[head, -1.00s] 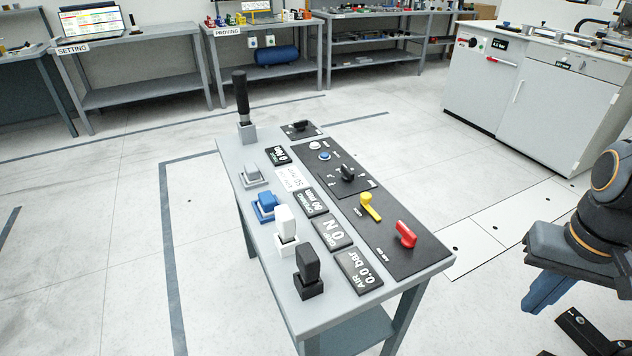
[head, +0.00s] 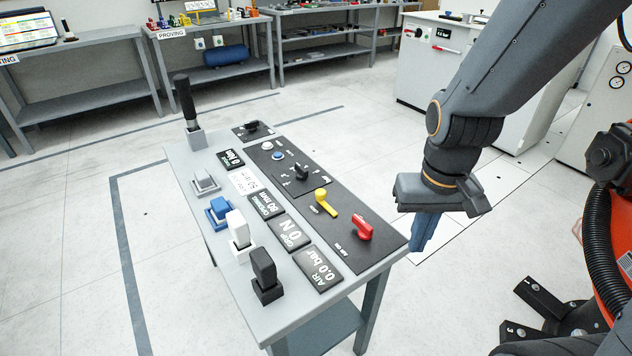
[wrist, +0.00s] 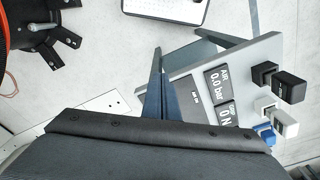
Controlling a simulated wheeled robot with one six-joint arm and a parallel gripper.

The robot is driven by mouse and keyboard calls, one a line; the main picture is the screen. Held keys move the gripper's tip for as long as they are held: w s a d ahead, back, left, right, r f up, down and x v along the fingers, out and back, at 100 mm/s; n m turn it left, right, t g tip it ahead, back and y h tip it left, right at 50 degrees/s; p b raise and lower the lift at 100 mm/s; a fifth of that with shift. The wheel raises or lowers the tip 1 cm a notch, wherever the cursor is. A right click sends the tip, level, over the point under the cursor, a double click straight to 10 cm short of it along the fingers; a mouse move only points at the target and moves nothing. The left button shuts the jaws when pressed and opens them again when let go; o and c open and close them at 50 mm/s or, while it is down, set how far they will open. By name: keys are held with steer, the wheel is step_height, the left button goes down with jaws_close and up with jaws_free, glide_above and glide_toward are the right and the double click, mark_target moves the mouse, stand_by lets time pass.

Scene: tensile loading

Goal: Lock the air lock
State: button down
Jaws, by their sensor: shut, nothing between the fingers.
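The control table (head: 330,322) carries a black panel with a red lever (head: 360,230) near its front right end, beside the printed words "AIR ON". The lever lies slanted on the panel. A display reading AIR 0.0 bar (head: 320,268) is beside it and also shows in the wrist view (wrist: 217,80). My gripper (head: 420,246) is shut and empty, pointing down just right of the table's edge, apart from the lever. Its fingers (wrist: 157,62) show in the wrist view beside the table's end. The red lever is hidden in the wrist view.
A yellow lever (head: 326,203) and a black rotary knob (head: 301,172) are farther along the panel. Black (head: 264,272), white (head: 238,232) and blue (head: 219,212) blocks stand on the left side. A tall black-handled lever (head: 186,100) is at the far end.

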steer(key=w+a+n+t, duration=0.1)
steer(key=w+a, duration=0.5)
steer(key=w, duration=0.4)
steer(key=w+a+f+n+t+y, duration=0.1)
steer(key=w+a+n, duration=0.1)
steer(key=w+a, duration=0.4)
steer(key=w+a+n+t, duration=0.1)
steer(key=w+a, duration=0.6)
steer(key=w, duration=0.8)
steer(key=shift+w+f+n+y+b, duration=0.15)
steer(key=shift+w+n+y+b, duration=0.15)
steer(key=shift+w+n+b, duration=0.1)
steer(key=p+x, duration=0.2)
steer(key=x, duration=0.7)
steer(key=shift+f, duration=0.35)
steer(key=s, duration=0.1)
steer(key=s+d+p, duration=0.1)
steer(key=shift+s+f, duration=0.1)
steer(key=shift+s, duration=0.3)
steer(key=shift+s+d+f+p, duration=0.1)
steer(key=shift+s+d+p, duration=0.2)
steer(key=shift+s, duration=0.1)
